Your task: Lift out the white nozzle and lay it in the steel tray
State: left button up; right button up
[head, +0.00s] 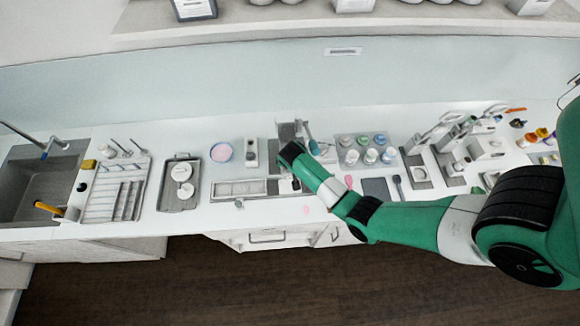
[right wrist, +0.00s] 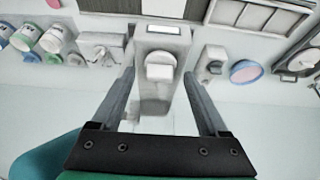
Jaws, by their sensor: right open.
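In the right wrist view, my right gripper (right wrist: 158,92) is open, with its two fingers on either side of a pale grey machine (right wrist: 150,105). A short white part (right wrist: 159,73) projects from the machine's face between the fingers; it looks like the nozzle, and I see no finger touching it. In the head view, my right gripper (head: 291,157) is over the middle of the bench and hides most of the machine. The grey steel tray (head: 168,202) lies to the left on the bench, with two round white pieces on it. My left gripper is not in view.
A pink-filled dish (head: 221,152) and a small white device (head: 251,152) stand between the tray and my gripper. A long sectioned tray (head: 240,188) lies in front of them. Several lidded jars (head: 365,141) stand to the right. A slotted rack (head: 115,195) and sink are far left.

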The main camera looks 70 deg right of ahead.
grip_shut()
jog(key=shift+r, duration=0.1)
dwell(0.4)
notch_tip(320, 180, up, 17)
dwell(1.0)
